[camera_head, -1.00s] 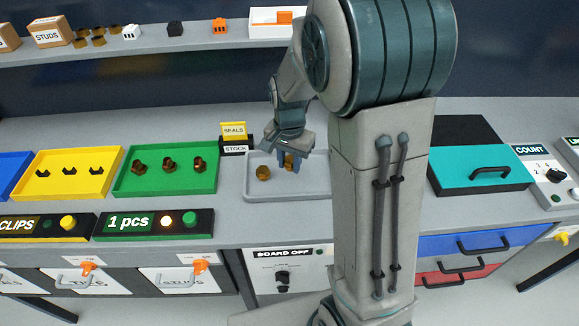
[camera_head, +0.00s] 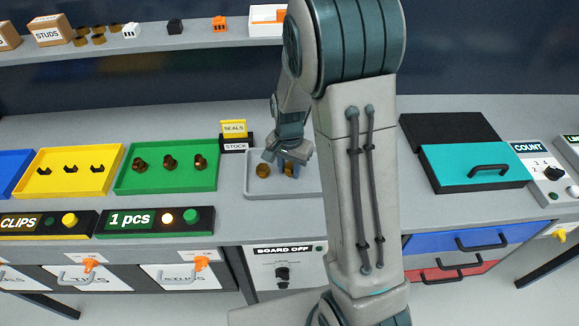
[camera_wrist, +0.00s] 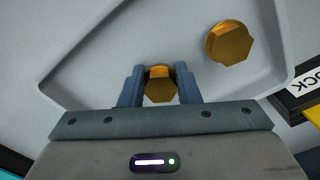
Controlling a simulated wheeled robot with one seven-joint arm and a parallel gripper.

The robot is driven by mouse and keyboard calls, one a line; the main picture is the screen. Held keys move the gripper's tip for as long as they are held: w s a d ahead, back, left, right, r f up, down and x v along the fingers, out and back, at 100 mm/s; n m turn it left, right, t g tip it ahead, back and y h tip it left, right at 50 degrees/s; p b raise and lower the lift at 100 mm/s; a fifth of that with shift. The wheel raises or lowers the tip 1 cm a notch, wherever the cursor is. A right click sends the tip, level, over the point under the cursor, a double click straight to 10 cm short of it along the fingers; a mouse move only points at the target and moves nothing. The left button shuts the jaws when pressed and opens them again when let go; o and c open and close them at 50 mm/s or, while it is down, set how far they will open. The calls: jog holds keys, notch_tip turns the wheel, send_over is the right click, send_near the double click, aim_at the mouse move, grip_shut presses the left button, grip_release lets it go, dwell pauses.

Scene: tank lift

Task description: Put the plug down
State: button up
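My gripper (camera_head: 289,166) is low over the grey tray (camera_head: 256,195) in the middle of the bench and points down. Its two blue fingers stand on either side of a brass hex plug (camera_wrist: 159,86) in the wrist view and appear to touch it, shut on it. The head view does not clearly show whether this plug rests on the tray floor. A second brass plug (camera_head: 263,171) lies loose in the tray, left of my gripper. It also shows at the upper right in the wrist view (camera_wrist: 229,43). My arm hides the tray's right end.
A green tray (camera_head: 138,185) with several brass parts and a yellow tray (camera_head: 50,189) with clips are to the left. A SEALS/STOCK sign (camera_head: 234,137) stands behind the grey tray. A teal lidded box (camera_head: 450,165) is to the right of my arm.

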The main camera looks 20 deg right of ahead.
aim_at(289, 167)
jog(key=shift+o, duration=1.4)
notch_tip(289, 167, up, 12)
jog(key=s+r+n+t, duration=0.1)
jog(key=s+n, duration=0.3)
jog(key=s, duration=0.5)
jog(key=s+r+n+t, duration=0.2)
jog(key=s+r+n, duration=0.2)
jog(key=s, duration=0.6)
jog(key=shift+d+r, duration=0.2)
jog(key=shift+c, duration=0.3)
